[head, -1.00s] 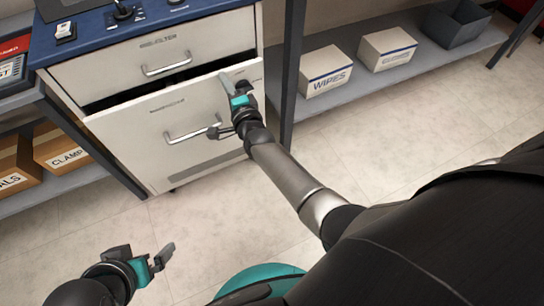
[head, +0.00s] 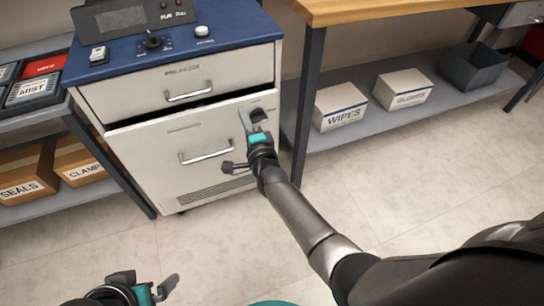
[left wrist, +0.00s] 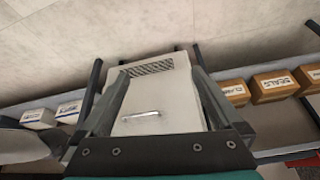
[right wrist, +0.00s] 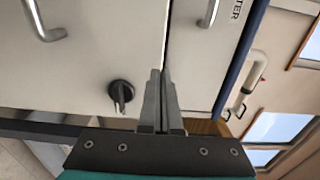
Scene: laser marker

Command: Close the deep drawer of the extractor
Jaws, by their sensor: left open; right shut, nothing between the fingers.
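The extractor is a white cabinet with a blue top (head: 232,27). Its deep drawer (head: 150,150) is the lower front, with a bar handle (head: 205,152), and stands slightly open with a dark gap along its top edge. My right gripper (head: 246,122) is shut and empty at the drawer front's upper right; contact is not clear. In the right wrist view its fingers (right wrist: 162,85) point at the front beside a black knob (right wrist: 120,92). My left gripper (head: 146,284) is open and empty, low and away from the cabinet; the left wrist view shows the deep drawer (left wrist: 160,105) between its fingers.
The shallow upper drawer (head: 235,72) looks shut. A shelf at left holds cardboard boxes (head: 27,178). The workbench at right (head: 365,10) has a dark leg (head: 308,100) close to the cabinet and a lower shelf with white boxes (head: 340,105). The floor in front is clear.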

